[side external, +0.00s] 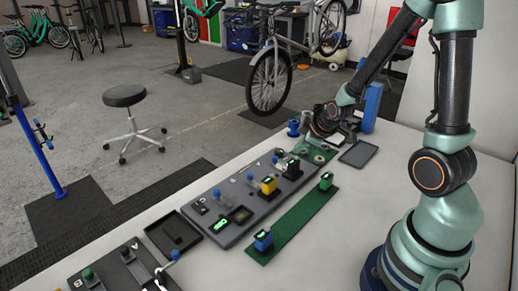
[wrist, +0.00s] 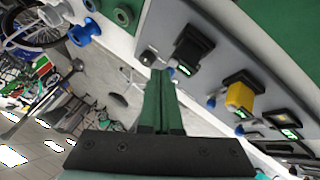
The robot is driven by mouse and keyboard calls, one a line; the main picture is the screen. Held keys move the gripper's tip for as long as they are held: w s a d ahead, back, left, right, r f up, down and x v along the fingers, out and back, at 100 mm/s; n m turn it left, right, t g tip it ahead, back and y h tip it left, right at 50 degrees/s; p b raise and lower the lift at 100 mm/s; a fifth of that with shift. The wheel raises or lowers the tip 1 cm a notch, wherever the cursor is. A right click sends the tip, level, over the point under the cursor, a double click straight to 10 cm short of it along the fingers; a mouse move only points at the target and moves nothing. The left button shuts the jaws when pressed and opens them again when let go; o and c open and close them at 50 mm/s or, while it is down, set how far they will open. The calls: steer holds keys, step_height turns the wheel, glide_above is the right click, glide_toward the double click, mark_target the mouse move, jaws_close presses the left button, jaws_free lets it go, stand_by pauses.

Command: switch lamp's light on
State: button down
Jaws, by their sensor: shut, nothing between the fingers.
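A grey panel (side external: 222,233) on the bench carries several blue-knobbed levers. A black unit (side external: 292,168) and a yellow unit (side external: 269,186) stand on it. In the wrist view the black unit (wrist: 193,44) and yellow unit (wrist: 239,94) have small lit green displays. I cannot tell which item is the lamp. My gripper (wrist: 160,76) is shut and empty, its green fingers together. In the side view my wrist hangs over the panel's far end and the fingertips are not clear.
A green strip (side external: 292,229) beside the panel holds a blue block (side external: 263,240) and a green block (side external: 326,181). Black trays (side external: 174,236) and (side external: 358,154) lie at either end. Blue spools (wrist: 82,34) stand near my gripper. Bare bench lies right of the strip.

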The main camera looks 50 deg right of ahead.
mark_target(298, 160)
step_height(298, 160, up, 6)
stand_by(0.6)
steer(key=s+a+r+m+y, duration=0.1)
steer(key=s+a+r+m, duration=0.1)
steer(key=s+a+r, duration=0.2)
steer(key=s+a+r+m+g+y, duration=0.1)
steer(key=s+a+r+m, duration=0.2)
steer(key=a, duration=0.7)
step_height(298, 160, up, 3)
steer(key=shift+s+a+f+y, duration=0.1)
steer(key=shift+s+a+y, duration=0.2)
steer(key=shift+s, duration=0.8)
